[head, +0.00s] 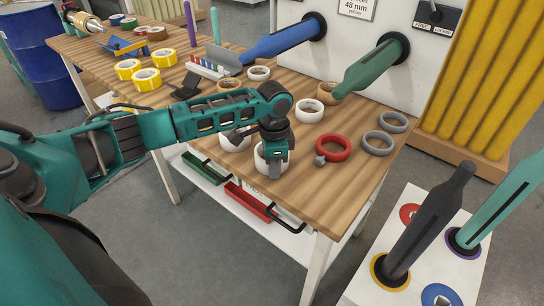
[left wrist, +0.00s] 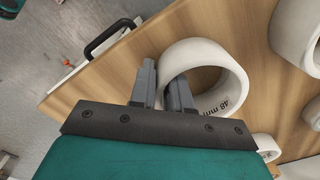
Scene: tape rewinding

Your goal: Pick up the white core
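A white core (head: 261,162) marked "48 mm" stands on the wooden table near its front edge. It also shows in the left wrist view (left wrist: 228,72). My left gripper (head: 277,160) reaches down over it. In the left wrist view its two grey fingers (left wrist: 163,84) straddle the core's near wall, one outside the ring and one inside. The gap between them is narrow, and I cannot tell whether they press on the wall. Part of the core is hidden behind the gripper. My right gripper is not in view.
Another white core (head: 236,142) stands close by on the left. A red ring (head: 333,148), two grey rings (head: 377,143) and a white core (head: 309,111) lie to the right. Yellow tape rolls (head: 147,79) stand farther left. Green (head: 368,70) and blue spindles (head: 280,40) project over the back.

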